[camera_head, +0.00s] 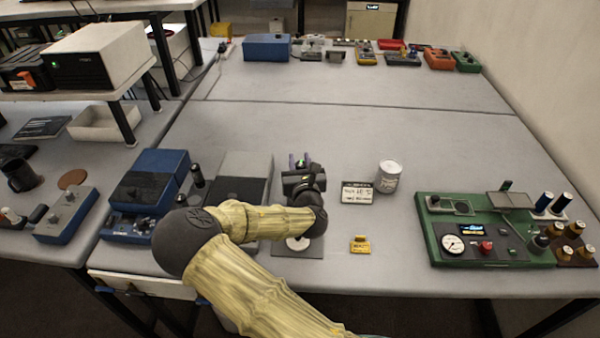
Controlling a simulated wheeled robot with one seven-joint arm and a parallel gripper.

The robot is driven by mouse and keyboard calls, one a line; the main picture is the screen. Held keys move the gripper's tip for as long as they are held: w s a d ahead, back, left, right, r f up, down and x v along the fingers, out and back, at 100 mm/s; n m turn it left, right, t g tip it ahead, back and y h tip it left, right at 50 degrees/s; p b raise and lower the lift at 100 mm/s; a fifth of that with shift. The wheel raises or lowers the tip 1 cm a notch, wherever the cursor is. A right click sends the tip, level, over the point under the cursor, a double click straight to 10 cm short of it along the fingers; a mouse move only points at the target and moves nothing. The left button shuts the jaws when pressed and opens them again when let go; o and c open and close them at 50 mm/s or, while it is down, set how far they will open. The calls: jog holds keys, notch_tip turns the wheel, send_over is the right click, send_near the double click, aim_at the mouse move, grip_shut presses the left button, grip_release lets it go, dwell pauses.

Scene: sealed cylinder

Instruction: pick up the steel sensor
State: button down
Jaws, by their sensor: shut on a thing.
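My gripper (300,162) is over the middle of the near table, just right of a grey box with a dark top. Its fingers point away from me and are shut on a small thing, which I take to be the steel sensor. The fingers and wrist hide most of it, and its shape is too small to tell. A small green spot shows between the fingers. I cannot tell whether the held thing touches the table.
A small yellow block (360,245) is nearer. A green instrument panel (480,240) is at right, a blue device (150,181) at left. The table's middle (350,130) is clear.

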notch_tip(320, 180, up, 6)
jog(key=shift+f, duration=0.1)
jog(key=shift+d, duration=0.1)
dwell(0.7)
